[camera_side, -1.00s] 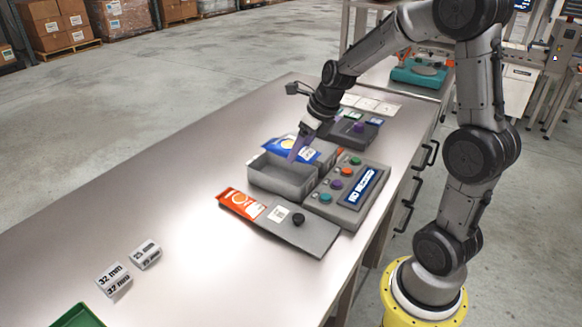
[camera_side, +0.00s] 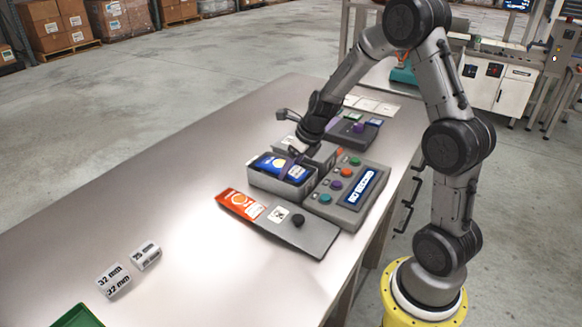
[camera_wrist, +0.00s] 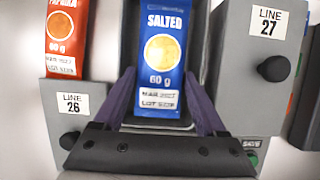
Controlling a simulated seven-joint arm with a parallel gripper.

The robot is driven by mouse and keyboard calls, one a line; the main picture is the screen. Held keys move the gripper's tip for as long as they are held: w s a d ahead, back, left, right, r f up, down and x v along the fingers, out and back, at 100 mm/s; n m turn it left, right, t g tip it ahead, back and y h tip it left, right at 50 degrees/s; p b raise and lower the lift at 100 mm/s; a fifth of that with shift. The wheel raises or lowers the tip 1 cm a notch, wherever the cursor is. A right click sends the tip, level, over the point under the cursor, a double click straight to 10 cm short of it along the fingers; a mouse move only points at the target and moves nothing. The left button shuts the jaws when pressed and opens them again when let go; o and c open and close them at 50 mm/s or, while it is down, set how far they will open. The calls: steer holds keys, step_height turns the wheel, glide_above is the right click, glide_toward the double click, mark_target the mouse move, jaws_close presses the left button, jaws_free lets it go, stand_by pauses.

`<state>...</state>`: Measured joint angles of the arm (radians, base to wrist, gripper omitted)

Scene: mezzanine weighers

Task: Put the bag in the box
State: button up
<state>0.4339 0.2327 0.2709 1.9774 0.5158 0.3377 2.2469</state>
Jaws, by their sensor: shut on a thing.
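The bag (camera_side: 272,164) is blue with a white and yellow print. In the wrist view the bag (camera_wrist: 163,60) reads SALTED, 60 g. The open grey box (camera_side: 262,182) stands on the table, and the bag is inside its opening, its top showing near the rim. The box's dark walls (camera_wrist: 131,40) flank the bag in the wrist view. My gripper (camera_side: 291,158) reaches down at the box's far right side. In the wrist view its purple fingers (camera_wrist: 160,76) stand on both sides of the bag, shut on it. How deep the bag's underside sits is hidden.
A red paprika bag (camera_side: 240,202) lies on a grey plate (camera_side: 315,236) with a black knob, in front of the box. A button console (camera_side: 345,195) stands right of the box. Behind are another grey unit (camera_side: 323,153) and a dark console (camera_side: 350,136).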

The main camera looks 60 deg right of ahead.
steer(key=shift+f, duration=0.55)
steer(key=o, duration=1.1)
